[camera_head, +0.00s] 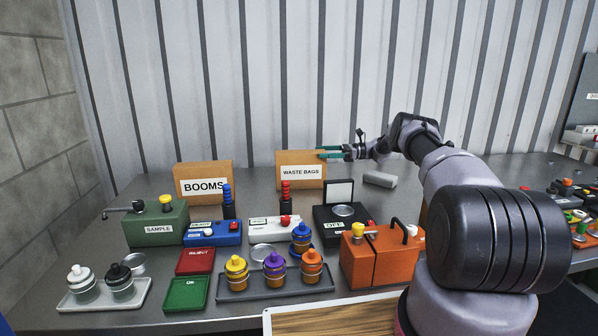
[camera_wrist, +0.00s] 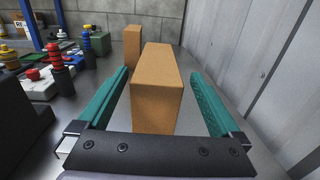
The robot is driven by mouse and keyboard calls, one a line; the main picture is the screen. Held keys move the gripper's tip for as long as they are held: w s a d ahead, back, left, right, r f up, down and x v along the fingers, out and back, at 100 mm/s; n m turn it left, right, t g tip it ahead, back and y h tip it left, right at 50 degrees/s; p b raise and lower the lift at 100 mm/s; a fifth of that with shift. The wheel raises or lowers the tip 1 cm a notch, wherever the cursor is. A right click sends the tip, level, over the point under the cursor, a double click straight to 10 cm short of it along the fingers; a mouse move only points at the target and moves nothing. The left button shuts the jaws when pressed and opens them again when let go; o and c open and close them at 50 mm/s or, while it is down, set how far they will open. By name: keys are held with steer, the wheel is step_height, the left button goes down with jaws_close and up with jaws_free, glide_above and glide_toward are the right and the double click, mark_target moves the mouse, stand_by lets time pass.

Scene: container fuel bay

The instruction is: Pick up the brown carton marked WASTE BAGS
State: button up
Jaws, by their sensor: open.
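The brown carton marked WASTE BAGS (camera_head: 301,185) stands upright at the back of the metal table, near the corrugated wall. Its white label faces the head camera. My gripper (camera_head: 330,153) is at the carton's upper right end in the head view. In the wrist view the carton (camera_wrist: 157,88) stands between the two teal fingers of my open gripper (camera_wrist: 163,88), with a visible gap on each side. The near end and top of the carton show there, and its label is hidden.
A similar carton marked BOOMS (camera_head: 203,197) stands to the left, in line behind it in the wrist view (camera_wrist: 132,46). A black stack with red rings (camera_head: 286,199) stands close in front of the carton. A grey block (camera_head: 380,179) lies to its right.

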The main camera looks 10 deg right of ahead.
mark_target(307, 152)
steer(key=shift+w+a, duration=0.1)
steer(key=shift+a, duration=3.4)
jaws_close()
